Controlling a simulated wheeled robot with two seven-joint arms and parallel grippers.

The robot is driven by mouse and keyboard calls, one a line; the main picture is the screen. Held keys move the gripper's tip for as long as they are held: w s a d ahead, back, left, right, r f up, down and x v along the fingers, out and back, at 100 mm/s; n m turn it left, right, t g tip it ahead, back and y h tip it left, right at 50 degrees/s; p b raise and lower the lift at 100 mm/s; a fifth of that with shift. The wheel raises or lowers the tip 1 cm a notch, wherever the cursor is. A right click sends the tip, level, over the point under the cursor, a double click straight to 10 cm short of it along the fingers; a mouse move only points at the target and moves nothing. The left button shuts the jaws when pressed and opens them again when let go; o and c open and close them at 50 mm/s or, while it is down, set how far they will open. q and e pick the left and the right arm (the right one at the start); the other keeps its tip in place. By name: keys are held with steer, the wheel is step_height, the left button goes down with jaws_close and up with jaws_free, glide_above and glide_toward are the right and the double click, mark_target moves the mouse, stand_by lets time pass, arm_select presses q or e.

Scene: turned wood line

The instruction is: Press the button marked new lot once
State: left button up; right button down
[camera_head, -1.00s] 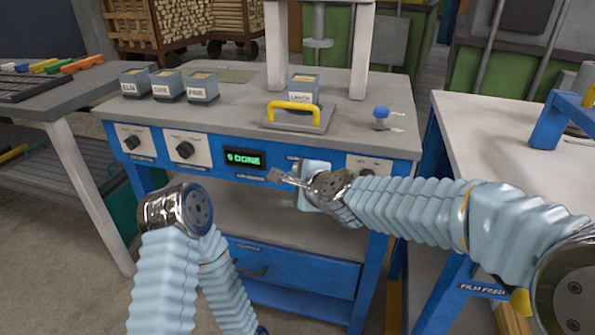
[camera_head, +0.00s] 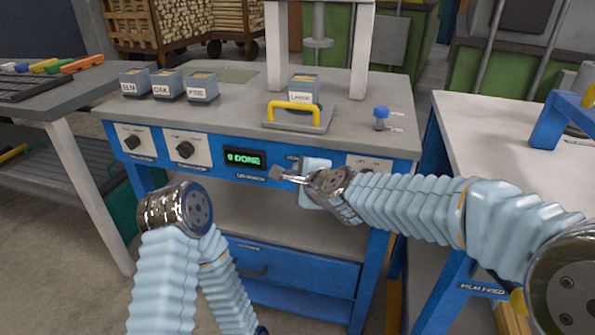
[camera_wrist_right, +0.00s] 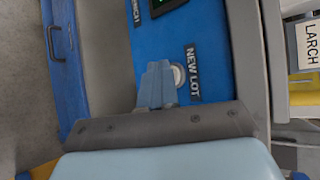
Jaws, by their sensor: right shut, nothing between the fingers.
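In the head view my right gripper (camera_head: 281,174) is at the panel, below and right of the green display (camera_head: 244,158), which appears to read 0 DONE. My left gripper is out of view.
Two knobs (camera_head: 185,150) are on the panel's left part. On the bench (camera_head: 235,110) stand labelled boxes (camera_head: 202,88), a plate with a yellow handle (camera_head: 293,108) and a blue knob (camera_head: 381,113). A blue drawer (camera_head: 290,268) is below.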

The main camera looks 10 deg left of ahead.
steer(key=shift+s, duration=0.8)
steer(key=s, duration=0.5)
steer(key=shift+a, duration=0.1)
steer(key=shift+f, duration=0.1)
stand_by(0.8)
